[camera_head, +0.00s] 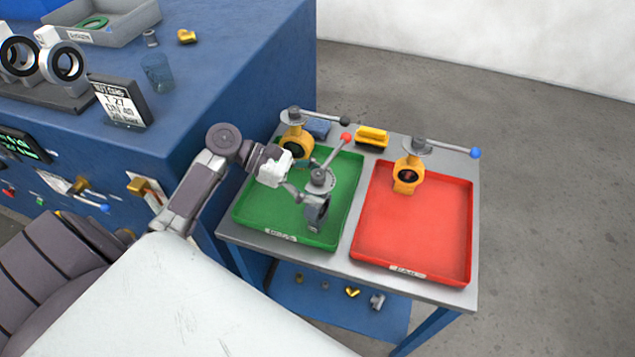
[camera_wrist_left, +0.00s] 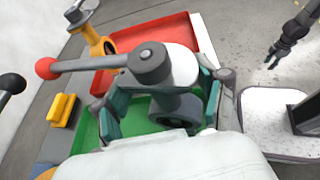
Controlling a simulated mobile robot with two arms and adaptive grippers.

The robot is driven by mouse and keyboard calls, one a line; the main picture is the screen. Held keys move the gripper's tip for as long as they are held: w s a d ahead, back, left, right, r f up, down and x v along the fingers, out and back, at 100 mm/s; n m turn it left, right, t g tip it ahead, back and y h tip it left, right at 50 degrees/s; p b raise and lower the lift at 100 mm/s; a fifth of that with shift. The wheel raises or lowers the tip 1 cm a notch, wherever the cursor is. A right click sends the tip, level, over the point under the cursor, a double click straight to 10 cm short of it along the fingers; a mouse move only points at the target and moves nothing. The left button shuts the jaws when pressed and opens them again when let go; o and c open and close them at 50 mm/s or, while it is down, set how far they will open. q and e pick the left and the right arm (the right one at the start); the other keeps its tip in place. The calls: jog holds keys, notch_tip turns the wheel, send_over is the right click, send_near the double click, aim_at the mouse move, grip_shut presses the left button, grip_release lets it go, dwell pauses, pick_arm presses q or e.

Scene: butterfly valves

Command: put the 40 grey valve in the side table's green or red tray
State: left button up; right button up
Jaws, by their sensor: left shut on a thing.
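The grey valve (camera_head: 317,208) has a round grey top and a lever with a red knob (camera_head: 346,137). My left gripper (camera_head: 302,189) is shut on it and holds it over the green tray (camera_head: 262,217). I cannot tell whether it touches the tray floor. In the left wrist view, the valve (camera_wrist_left: 150,62) sits between the teal fingers of the gripper (camera_wrist_left: 160,108). The red tray (camera_head: 420,235) is to the right; an orange valve with a blue knob (camera_head: 408,172) stands at its back. My right gripper (camera_wrist_left: 283,50) shows small in the wrist view, its fingers unclear.
An orange valve with a black knob (camera_head: 296,139) stands at the green tray's back corner. A yellow block (camera_head: 371,136) and a blue block (camera_head: 318,127) lie behind the trays. The blue workbench (camera_head: 245,70) with a sign (camera_head: 121,103) is left of the side table (camera_head: 340,254).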

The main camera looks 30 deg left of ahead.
pick_arm(q)
jog(key=shift+s+f, duration=0.15)
jog(key=shift+f, duration=0.05)
dwell(0.7)
jog(key=o, duration=1.1)
jog(key=shift+r, duration=0.15)
jog(key=shift+o, duration=0.5)
jog(key=shift+a+p, duration=0.1)
jog(key=shift+p, duration=0.65)
dwell(1.1)
jog(key=o, duration=0.4)
